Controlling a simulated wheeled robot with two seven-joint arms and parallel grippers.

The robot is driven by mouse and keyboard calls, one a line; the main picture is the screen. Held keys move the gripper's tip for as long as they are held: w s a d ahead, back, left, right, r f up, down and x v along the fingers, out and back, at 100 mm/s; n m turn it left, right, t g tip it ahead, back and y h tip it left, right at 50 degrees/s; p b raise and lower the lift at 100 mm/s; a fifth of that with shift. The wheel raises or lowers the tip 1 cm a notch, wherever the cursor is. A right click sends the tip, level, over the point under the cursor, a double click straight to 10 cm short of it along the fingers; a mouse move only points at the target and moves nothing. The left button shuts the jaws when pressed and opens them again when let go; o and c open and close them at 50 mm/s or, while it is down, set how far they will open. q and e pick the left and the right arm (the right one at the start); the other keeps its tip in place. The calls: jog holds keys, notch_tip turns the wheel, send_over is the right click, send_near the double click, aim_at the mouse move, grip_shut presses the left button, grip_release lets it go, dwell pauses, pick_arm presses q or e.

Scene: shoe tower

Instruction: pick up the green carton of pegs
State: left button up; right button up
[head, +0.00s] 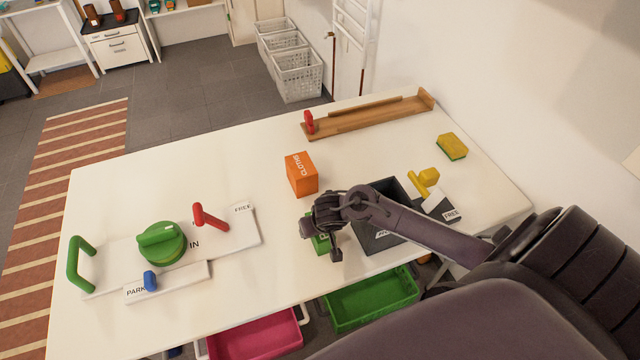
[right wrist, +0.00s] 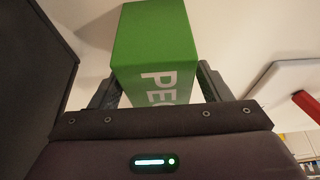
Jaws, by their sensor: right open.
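The green carton of pegs (head: 320,244) stands on the white table, left of the dark grey bin, mostly hidden under my right gripper in the head view. In the right wrist view the carton (right wrist: 160,40) shows a green top and a side with white letters "PE". My right gripper (right wrist: 158,88) is open, with one finger on each side of the carton. Whether the fingers touch it I cannot tell. My left gripper is not in view.
The dark grey bin (head: 392,190) stands close beside the carton. An orange cloths box (head: 301,175) is behind it. A panel with a red lever (head: 208,218) and green knob (head: 161,243) lies left. Green (head: 372,300) and pink crates (head: 255,338) are below the table's front edge.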

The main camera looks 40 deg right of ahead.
jog(key=shift+f, duration=0.1)
jog(key=shift+c, duration=0.4)
jog(key=c, duration=1)
